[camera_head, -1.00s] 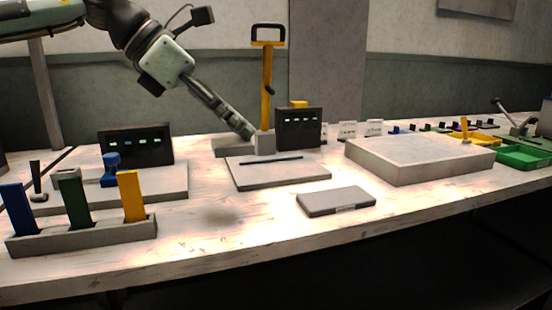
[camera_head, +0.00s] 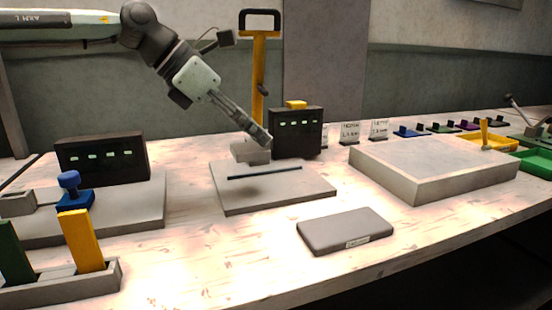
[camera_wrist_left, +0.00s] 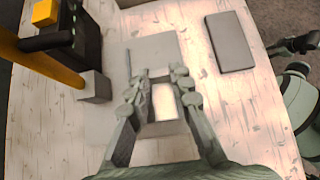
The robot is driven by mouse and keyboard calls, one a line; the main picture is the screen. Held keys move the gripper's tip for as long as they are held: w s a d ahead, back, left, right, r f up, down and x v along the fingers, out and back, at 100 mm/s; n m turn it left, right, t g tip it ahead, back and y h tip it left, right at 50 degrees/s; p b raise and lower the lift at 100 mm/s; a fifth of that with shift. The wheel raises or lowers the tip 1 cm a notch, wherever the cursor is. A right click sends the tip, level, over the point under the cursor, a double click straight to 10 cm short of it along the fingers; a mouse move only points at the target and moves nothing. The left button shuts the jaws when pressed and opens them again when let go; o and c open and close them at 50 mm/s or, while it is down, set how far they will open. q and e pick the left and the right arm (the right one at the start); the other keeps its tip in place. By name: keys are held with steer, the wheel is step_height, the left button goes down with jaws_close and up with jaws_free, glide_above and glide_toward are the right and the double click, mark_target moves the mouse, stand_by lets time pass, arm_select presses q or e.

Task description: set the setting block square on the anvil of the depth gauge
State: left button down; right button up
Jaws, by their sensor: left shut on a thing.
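My left gripper (camera_head: 266,138) comes down at a slant above the middle grey plate (camera_head: 300,190). It is shut on a pale grey block, which I take for the setting block (camera_head: 257,157). In the left wrist view the block (camera_wrist_left: 164,102) shows bright between the fingers of the left gripper (camera_wrist_left: 160,78). A shadow lies on the plate below. A dark display box (camera_head: 296,132) with a yellow top stands behind the plate, and a dark strip (camera_head: 265,172) lies on it. I cannot tell which part is the depth gauge's anvil. My right gripper is not in view.
A yellow lever (camera_head: 259,75) stands close behind the gripper. A flat grey case (camera_head: 345,231) lies in front and a large pale slab (camera_head: 425,163) at right. A second display (camera_head: 101,157) and a rack (camera_head: 65,285) stand left.

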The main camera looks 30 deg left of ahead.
arm_select(q)
steer(key=w+f, duration=0.1)
steer(key=w, duration=0.1)
steer(key=w+d+f, duration=0.1)
steer(key=w, duration=0.1)
steer(key=w+f, duration=0.1)
steer(key=w, duration=0.1)
steer(key=shift+d+f+p, duration=0.15)
steer(key=shift+f+p, duration=0.15)
step_height(320, 180, down, 3)
steer(key=shift+f, duration=0.45)
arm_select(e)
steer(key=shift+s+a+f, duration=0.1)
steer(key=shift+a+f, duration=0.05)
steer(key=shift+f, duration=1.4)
arm_select(q)
steer(key=shift+f, duration=0.1)
steer(key=c, duration=1.4)
jaws_free()
steer(key=shift+o, duration=0.2)
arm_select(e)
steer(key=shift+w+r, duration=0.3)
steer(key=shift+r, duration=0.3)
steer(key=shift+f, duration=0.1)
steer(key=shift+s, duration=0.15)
